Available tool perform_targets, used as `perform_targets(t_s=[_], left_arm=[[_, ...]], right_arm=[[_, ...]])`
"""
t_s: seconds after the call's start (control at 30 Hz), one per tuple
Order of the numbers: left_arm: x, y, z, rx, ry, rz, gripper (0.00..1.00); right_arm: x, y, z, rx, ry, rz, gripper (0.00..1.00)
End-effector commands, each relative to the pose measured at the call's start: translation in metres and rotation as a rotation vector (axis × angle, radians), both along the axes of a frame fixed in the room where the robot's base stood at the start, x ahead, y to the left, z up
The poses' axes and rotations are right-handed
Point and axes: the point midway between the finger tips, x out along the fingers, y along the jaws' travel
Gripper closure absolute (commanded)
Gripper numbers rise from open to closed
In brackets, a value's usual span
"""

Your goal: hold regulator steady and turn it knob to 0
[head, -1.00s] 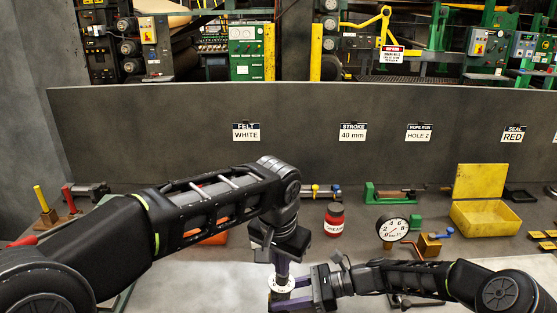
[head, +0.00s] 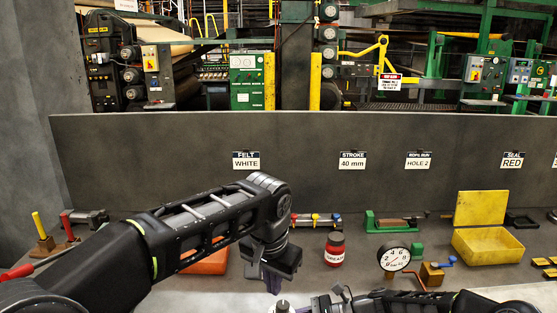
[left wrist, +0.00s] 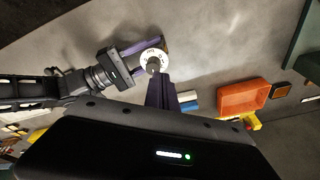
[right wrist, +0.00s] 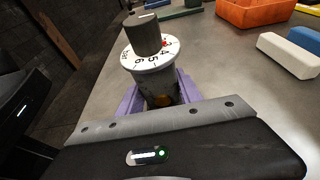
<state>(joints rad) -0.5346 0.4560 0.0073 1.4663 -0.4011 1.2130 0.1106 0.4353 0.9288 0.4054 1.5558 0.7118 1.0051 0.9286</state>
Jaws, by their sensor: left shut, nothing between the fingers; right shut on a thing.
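The regulator is a grey cylinder with a white numbered dial and a dark grey knob (right wrist: 143,34) on top. It stands upright in my right gripper (right wrist: 152,92), whose purple fingers are shut on its body (right wrist: 157,84). The numbers 4, 5 and 6 and a red mark show on the dial (right wrist: 134,62); which number the knob's white line meets is unclear. In the head view the knob (head: 282,304) is at the bottom edge. My left gripper (head: 272,281) is shut and empty beside the knob. In the left wrist view its fingers (left wrist: 161,88) are just below the dial (left wrist: 153,59).
An orange tray (head: 205,262), a red grease jar (head: 335,249), a round gauge (head: 394,259) and a yellow box (head: 487,245) stand farther back on the bench. A grey panel (head: 300,180) with label cards rises behind them.

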Motion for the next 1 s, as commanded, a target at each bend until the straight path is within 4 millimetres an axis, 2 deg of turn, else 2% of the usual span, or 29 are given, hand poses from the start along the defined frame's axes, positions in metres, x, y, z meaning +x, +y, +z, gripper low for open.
perform_targets(t_s=[0.17, 0.6, 0.77, 1.0], left_arm=[[0.000, 0.001, -0.011, 0.000, 0.001, 0.001, 1.00], [0.000, 0.005, -0.061, 0.001, 0.003, 0.001, 1.00], [0.000, 0.006, -0.068, 0.000, 0.001, 0.001, 1.00], [0.000, 0.006, -0.069, 0.000, 0.001, 0.001, 1.00]], right_arm=[[0.000, 0.000, -0.001, -0.001, 0.000, -0.001, 0.81], [0.000, 0.000, -0.001, -0.001, 0.000, -0.001, 0.81], [0.000, 0.000, -0.001, -0.001, 0.000, -0.001, 0.81], [0.000, 0.000, -0.001, -0.001, 0.000, -0.001, 0.81]])
